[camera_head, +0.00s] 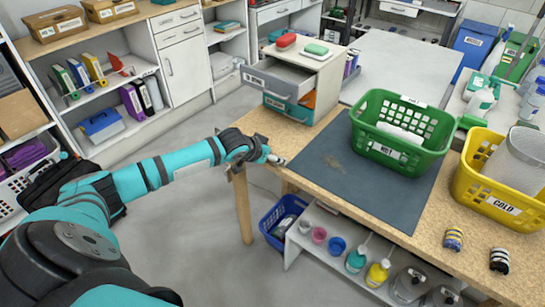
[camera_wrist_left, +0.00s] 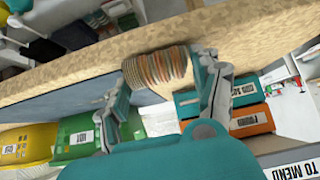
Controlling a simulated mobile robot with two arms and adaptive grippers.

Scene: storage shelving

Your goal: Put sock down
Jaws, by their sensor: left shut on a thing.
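A rolled sock (camera_wrist_left: 158,70) with brown and cream stripes sits between the fingers of my left gripper (camera_wrist_left: 165,80) in the left wrist view. The gripper is shut on it. In the head view my left gripper (camera_head: 264,155) is at the left edge of the wooden table (camera_head: 262,122), beside the dark mat (camera_head: 340,172); only a small pale part of the sock (camera_head: 278,160) shows there. I cannot tell whether the sock touches the table. Two more rolled socks, one blue and yellow (camera_head: 453,239) and one black and white (camera_head: 499,260), lie at the table's right front. My right gripper is not in view.
The mat's left part is clear.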

